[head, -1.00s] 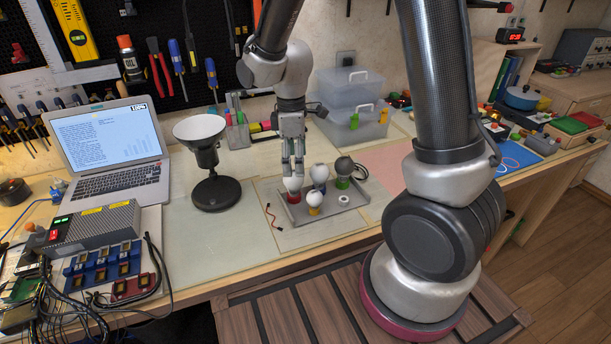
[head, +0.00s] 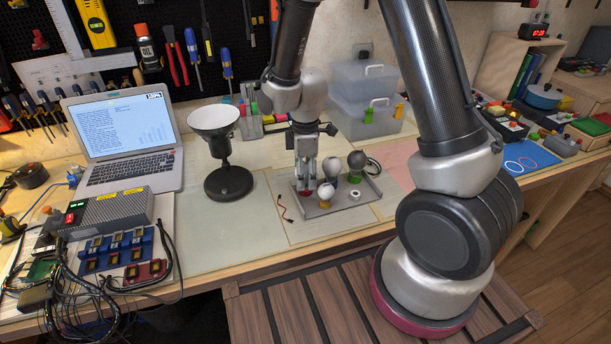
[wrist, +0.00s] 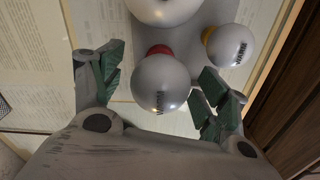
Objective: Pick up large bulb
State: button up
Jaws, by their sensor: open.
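Several bulbs stand on a grey tray (head: 367,192). A white bulb with a red base (wrist: 160,83) is between my spread fingers in the wrist view; in the head view its red base (head: 306,192) shows under them. My gripper (head: 306,184) is open, pointing down around this bulb. A white bulb with a yellow base (head: 326,191) stands just right of it. Another white bulb (head: 332,167) stands behind; in the wrist view a wide white bulb (wrist: 165,8) is cut off at the top edge and looks the largest. A dark bulb with a green base (head: 357,160) stands back right.
A small white ring (head: 355,194) lies on the tray. A black lamp with a white shade (head: 216,120) stands left of the tray, and a laptop (head: 125,140) farther left. Clear plastic boxes (head: 365,105) stand behind. The mat (head: 205,245) left of the tray is bare.

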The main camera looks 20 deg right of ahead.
jog(key=c, duration=1.1)
